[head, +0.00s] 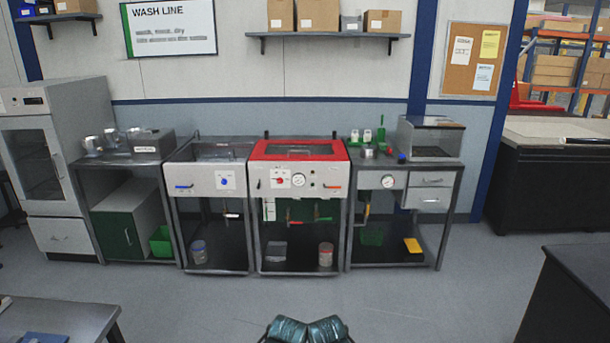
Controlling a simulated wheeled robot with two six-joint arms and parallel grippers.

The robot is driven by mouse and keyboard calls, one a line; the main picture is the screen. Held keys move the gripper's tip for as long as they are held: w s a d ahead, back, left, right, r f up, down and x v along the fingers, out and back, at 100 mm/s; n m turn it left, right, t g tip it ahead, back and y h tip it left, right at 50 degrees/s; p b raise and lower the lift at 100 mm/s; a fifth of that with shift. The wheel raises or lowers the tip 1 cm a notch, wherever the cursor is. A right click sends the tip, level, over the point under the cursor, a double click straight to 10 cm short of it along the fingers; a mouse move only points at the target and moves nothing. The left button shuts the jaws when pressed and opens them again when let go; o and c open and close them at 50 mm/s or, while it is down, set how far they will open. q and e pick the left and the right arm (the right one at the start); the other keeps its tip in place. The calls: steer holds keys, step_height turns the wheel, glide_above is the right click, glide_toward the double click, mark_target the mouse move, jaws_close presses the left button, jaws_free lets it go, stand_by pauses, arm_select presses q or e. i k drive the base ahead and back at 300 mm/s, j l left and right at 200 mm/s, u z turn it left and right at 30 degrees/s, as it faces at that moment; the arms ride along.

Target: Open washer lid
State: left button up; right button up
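A machine with a red-framed top stands in the middle of the wash line, and I take it to be the washer (312,181). Its red lid (257,149) has a dark window and looks down flat on top. The front panel carries a red knob (279,181), a round gauge (298,180) and a red-orange handle (332,187). Neither of my grippers can be made out. Only teal parts of my own body show at the bottom centre, well away from the machine.
A sink-like unit with a blue knob (224,181) stands left of the washer. A bench with a gauge and drawers (431,181) stands right. A wall shelf (325,36) holds boxes. Dark tables (62,315) flank the near floor. The floor (200,300) between is clear.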

mark_target(257, 154)
steer(key=i+l+u, duration=0.2)
steer(key=i, duration=1.6)
steer(key=i+j+z, duration=0.1)
steer(key=i, duration=0.35)
steer(key=i+j+z, duration=0.1)
steer(key=i, duration=0.35)
steer(key=j, duration=0.1)
